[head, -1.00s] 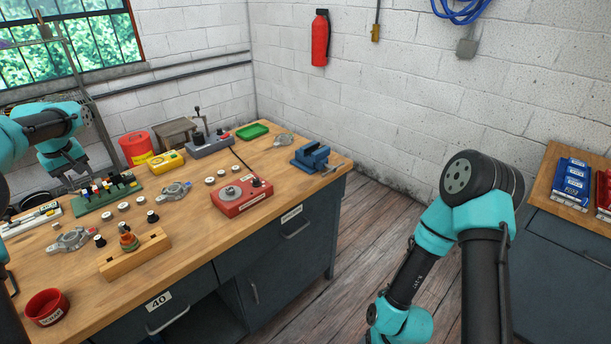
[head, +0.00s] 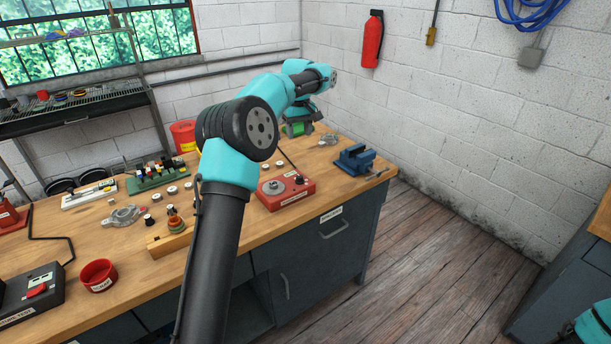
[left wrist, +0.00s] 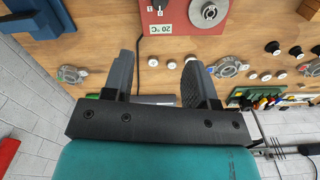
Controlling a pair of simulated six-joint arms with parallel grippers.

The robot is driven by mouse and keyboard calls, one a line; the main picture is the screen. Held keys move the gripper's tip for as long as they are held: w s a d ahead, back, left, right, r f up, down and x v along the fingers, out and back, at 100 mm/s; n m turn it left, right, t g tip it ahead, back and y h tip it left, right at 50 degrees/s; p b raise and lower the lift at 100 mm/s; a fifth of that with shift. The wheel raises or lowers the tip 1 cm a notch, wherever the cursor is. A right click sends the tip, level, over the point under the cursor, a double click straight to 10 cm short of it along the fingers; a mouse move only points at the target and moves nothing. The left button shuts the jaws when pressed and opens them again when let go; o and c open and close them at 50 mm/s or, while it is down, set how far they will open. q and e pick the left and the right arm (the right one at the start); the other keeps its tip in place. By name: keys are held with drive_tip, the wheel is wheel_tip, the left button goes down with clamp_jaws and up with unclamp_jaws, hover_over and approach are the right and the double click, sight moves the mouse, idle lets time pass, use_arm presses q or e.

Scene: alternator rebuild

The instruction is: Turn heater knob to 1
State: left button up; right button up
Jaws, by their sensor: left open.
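The heater is a red box with a round metal plate (head: 276,187) and a small black knob (head: 300,180) on top, near the bench's front edge. In the left wrist view the red heater (left wrist: 181,18) shows upside down at the top edge, with a "20 °C" label; its knob is partly cut off there. My left gripper (head: 298,128) is over the back right of the bench, behind the heater and apart from it. In the left wrist view its two fingers (left wrist: 158,62) are spread with nothing between them. My right gripper is out of view.
A blue vise (head: 355,159) stands right of the heater. The green tray lies under my left gripper. A wooden block (head: 170,240), a red bowl (head: 98,276), a green rack (head: 155,178) and several small parts sit to the left. Bare bench surrounds the heater's front.

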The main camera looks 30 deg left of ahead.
sight(300, 176)
use_arm(q)
drive_tip(key=shift+f, duration=0.1)
wheel_tip(300, 176, down, 17)
drive_tip(key=shift+f, duration=0.15)
idle(0.5)
drive_tip(key=c, duration=0.9)
